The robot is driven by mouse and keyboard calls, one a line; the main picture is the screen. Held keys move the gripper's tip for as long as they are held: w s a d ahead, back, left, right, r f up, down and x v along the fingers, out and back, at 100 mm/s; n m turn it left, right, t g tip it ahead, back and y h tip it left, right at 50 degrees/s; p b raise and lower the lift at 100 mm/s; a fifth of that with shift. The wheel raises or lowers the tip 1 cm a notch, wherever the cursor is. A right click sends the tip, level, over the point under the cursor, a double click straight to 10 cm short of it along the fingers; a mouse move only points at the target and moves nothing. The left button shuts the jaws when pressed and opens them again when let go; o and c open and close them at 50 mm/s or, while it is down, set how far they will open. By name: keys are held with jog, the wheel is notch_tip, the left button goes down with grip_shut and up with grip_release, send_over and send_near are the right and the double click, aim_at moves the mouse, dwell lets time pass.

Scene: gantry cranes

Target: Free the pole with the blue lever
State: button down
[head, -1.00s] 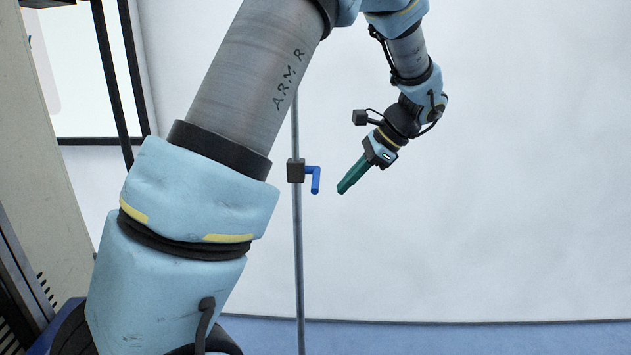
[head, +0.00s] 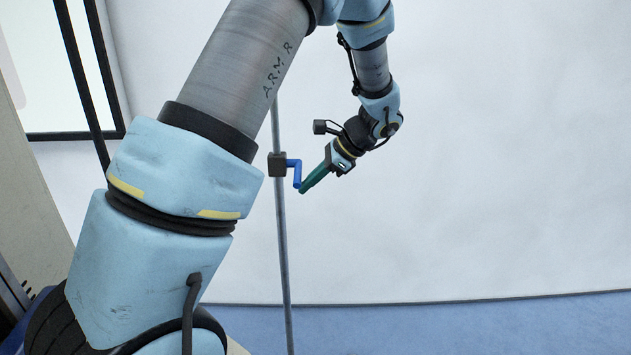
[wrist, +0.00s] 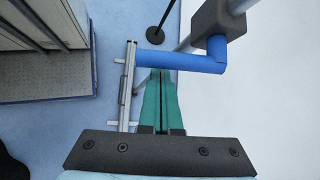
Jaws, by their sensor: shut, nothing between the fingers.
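The thin grey pole (head: 283,250) stands upright in the head view, its upper part running behind my arm. A dark block (head: 277,164) sits on it, and the blue lever (head: 296,172) sticks out to the right from the block and bends down. My gripper (head: 302,191) has green fingers that are shut with nothing between them. Their tips are at the lower end of the lever. In the wrist view the fingers (wrist: 160,75) reach up to the blue lever (wrist: 185,61), which crosses at their tips. I cannot tell whether they touch.
A pale wall (head: 480,150) stands behind, with blue floor (head: 450,325) below it. In the wrist view a grey shelf-like unit (wrist: 45,85) is at the left, and a round dark base (wrist: 155,35) is on the floor. The room to the right is free.

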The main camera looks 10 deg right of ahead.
jog(key=shift+s+a+r, duration=0.1)
jog(key=shift+r, duration=0.35)
jog(key=r+g+p, duration=0.1)
jog(key=p, duration=0.4)
jog(key=shift+s+r+m, duration=0.1)
jog(key=shift+r+m, duration=0.2)
jog(key=shift+r, duration=0.05)
